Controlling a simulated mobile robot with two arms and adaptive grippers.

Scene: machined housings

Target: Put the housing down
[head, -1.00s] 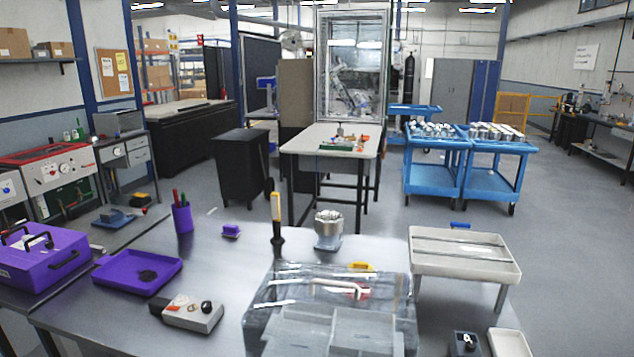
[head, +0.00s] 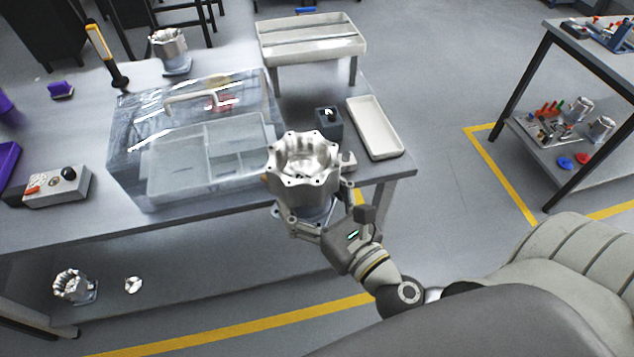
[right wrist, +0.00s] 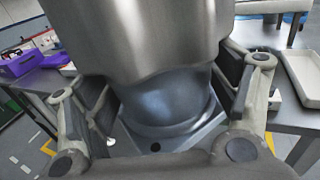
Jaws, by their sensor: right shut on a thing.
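A silver machined housing (head: 303,172) with a scalloped, bolt-holed rim and an open top is held upright in my right gripper (head: 310,212), in front of the table's front edge in the head view. In the right wrist view the housing (right wrist: 150,50) fills the upper middle, and the two fingers of the right gripper (right wrist: 165,100) stand on either side of its narrower lower body. Its square base flange (right wrist: 165,145) shows below. A similar housing (head: 170,50) stands at the back of the table. My left gripper is not in view.
The grey table (head: 60,225) holds a clear-lidded box (head: 195,130), a white tray (head: 375,128), a small black block (head: 328,120), a control box (head: 58,187) and a raised two-channel tray (head: 311,40). A lower shelf holds another housing (head: 72,285). A side table (head: 590,60) stands at right.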

